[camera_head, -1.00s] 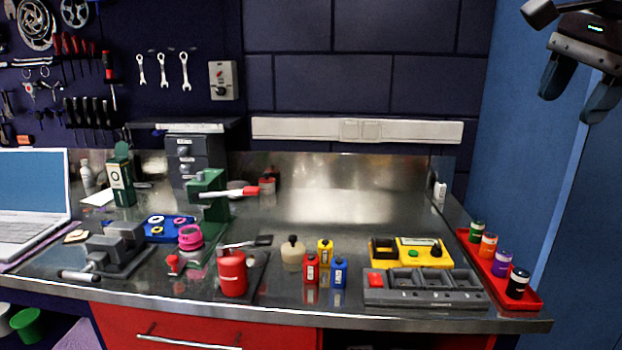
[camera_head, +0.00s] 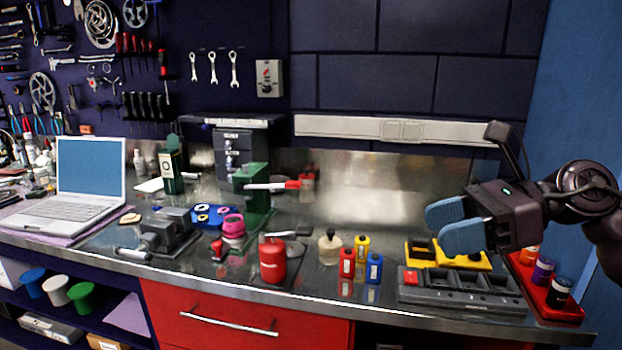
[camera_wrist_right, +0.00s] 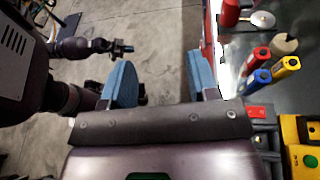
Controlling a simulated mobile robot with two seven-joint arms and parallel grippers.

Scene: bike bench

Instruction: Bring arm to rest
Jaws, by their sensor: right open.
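My right gripper (camera_head: 452,226) is open and empty, with blue pads on its fingers. In the head view its arm comes in from the right, and the gripper hangs in front of the bench's right end, hiding part of the yellow charger and the red tray. In the right wrist view the open fingers (camera_wrist_right: 160,82) have only floor between them, with the bench edge to their right. In that view another arm of mine (camera_wrist_right: 90,47) shows at the upper left; its gripper is too small to judge.
The bench (camera_head: 330,283) holds a grey battery dock (camera_head: 460,290), a red tray (camera_head: 565,312) of small jars, small red, yellow and blue bottles (camera_head: 374,267), a red canister (camera_head: 272,260), a green press (camera_head: 255,190) and a laptop (camera_head: 90,170). Floor beside the bench is clear.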

